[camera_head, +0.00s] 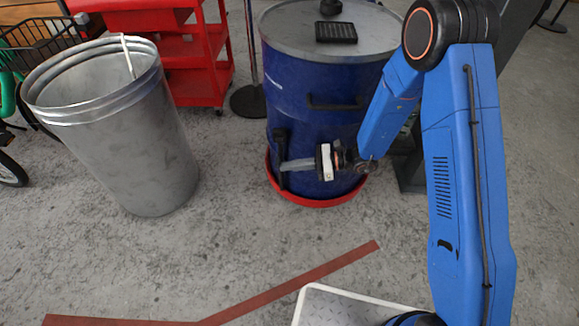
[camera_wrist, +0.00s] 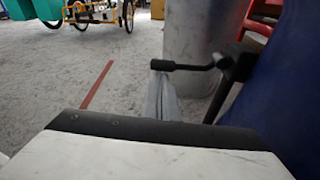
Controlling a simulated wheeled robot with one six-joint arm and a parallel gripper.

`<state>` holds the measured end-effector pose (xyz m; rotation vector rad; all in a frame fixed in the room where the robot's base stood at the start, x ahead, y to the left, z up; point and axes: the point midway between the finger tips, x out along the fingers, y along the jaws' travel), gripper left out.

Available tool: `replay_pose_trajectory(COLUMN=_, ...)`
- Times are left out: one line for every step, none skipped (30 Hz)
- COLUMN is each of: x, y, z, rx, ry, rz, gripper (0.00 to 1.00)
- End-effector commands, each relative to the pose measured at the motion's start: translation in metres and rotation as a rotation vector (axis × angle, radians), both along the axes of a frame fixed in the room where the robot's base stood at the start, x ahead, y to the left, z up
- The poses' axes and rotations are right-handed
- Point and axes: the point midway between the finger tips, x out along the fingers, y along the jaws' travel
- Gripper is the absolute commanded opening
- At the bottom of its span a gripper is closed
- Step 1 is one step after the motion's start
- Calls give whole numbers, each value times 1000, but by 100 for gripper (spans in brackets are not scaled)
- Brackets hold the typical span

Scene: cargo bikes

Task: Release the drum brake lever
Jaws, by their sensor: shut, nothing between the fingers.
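The blue drum (camera_head: 300,95) stands upright in a red base ring (camera_head: 320,201), with a grey lid on top. A black brake lever (camera_head: 281,140) sits low on its left front side. In the wrist view the lever (camera_wrist: 190,66) is a short black bar with a rounded end, joined to a dark upright bracket (camera_wrist: 232,80) beside the drum. My gripper (camera_head: 288,165) is shut and empty, its grey fingers pointing left across the lower part of the lever assembly. In the wrist view its fingertips (camera_wrist: 163,82) lie just below the bar's free end. I cannot tell whether they touch it.
A ribbed metal bin (camera_head: 130,135) stands left of the drum. A red shelf cart (camera_head: 190,60) and a black post base (camera_head: 247,101) are behind. A black tray (camera_head: 336,32) lies on the lid. Concrete floor with a red stripe (camera_head: 290,283) is open in front.

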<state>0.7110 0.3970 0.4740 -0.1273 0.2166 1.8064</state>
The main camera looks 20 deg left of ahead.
Motion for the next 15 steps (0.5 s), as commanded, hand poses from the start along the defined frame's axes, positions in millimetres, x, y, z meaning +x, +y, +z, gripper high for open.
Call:
replay_pose_trajectory(x=0, y=0, z=2, rx=-2, ry=12, rz=0, gripper=0)
replay_pose_trajectory(x=-1, y=0, z=3, rx=-4, ry=22, rz=0, gripper=0)
replay_pose_trajectory(x=-1, y=0, z=5, rx=-8, ry=38, rz=1, gripper=0)
replay_pose_trajectory(x=-1, y=0, z=6, rx=-11, ry=51, rz=0, gripper=0)
replay_pose_trajectory(x=-1, y=0, z=7, rx=-15, ry=65, rz=0, gripper=0)
replay_pose_trajectory(x=-2, y=0, z=10, rx=-20, ry=86, rz=0, gripper=0)
replay_pose_trajectory(x=-2, y=0, z=11, rx=-23, ry=103, rz=0, gripper=0)
replay_pose_trajectory(x=-2, y=0, z=13, rx=-28, ry=121, rz=0, gripper=0)
replay_pose_trajectory(x=-3, y=-1, z=16, rx=-34, ry=146, rz=1, gripper=0)
replay_pose_trajectory(x=-3, y=-1, z=18, rx=-39, ry=165, rz=1, gripper=0)
replay_pose_trajectory(x=-3, y=-1, z=20, rx=-42, ry=185, rz=0, gripper=0)
replay_pose_trajectory(x=-3, y=-1, z=23, rx=-49, ry=211, rz=0, gripper=0)
replay_pose_trajectory(x=-4, y=-1, z=24, rx=-53, ry=230, rz=0, gripper=0)
replay_pose_trajectory(x=-4, y=-1, z=26, rx=-58, ry=249, rz=0, gripper=0)
replay_pose_trajectory(x=-4, y=-1, z=28, rx=-63, ry=272, rz=0, gripper=0)
